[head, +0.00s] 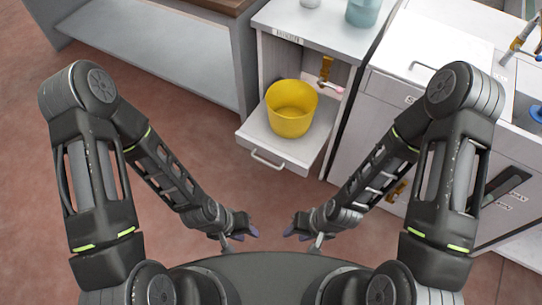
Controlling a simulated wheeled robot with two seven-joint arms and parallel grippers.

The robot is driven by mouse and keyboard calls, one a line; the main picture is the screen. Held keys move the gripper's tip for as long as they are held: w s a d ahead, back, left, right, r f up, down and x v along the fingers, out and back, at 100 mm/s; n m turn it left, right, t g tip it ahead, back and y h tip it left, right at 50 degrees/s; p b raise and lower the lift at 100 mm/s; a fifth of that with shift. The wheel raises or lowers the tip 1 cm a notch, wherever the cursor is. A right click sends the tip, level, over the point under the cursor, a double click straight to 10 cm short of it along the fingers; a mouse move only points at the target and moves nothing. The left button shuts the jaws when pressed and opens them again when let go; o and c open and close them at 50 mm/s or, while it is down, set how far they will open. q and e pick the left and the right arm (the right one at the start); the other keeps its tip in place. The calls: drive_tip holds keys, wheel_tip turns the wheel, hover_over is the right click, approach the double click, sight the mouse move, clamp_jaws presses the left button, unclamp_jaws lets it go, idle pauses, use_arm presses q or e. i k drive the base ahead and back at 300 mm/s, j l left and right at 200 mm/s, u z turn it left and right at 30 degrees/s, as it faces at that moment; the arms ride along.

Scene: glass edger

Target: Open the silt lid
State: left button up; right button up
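A flat white panel (436,48) with a grey bar handle lies on top of the white cabinet at the right; it looks like a shut lid, but I cannot read a label naming it the silt lid. My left gripper (253,232) and my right gripper (291,232) face each other low in the middle, just above my base. Both are well apart from the panel and appear empty. Their fingers are too small to show whether they are open or shut.
A yellow bucket (291,118) stands on a pulled-out white tray (262,143) under the middle counter. A blue-green container (363,12) stands on that counter. A sink with a tap (520,38) is at the far right. A grey bench (150,45) is at the left. Red floor is clear before the tray.

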sight(414, 46)
drive_tip(key=l+z, duration=0.25)
drive_tip(key=l, duration=0.3)
drive_tip(key=l+z, duration=0.25)
drive_tip(key=l, duration=0.35)
drive_tip(key=l+z, duration=0.3)
drive_tip(key=l, duration=0.25)
drive_tip(key=i+l+z, duration=0.25)
drive_tip(key=l, duration=0.25)
drive_tip(key=k, duration=0.1)
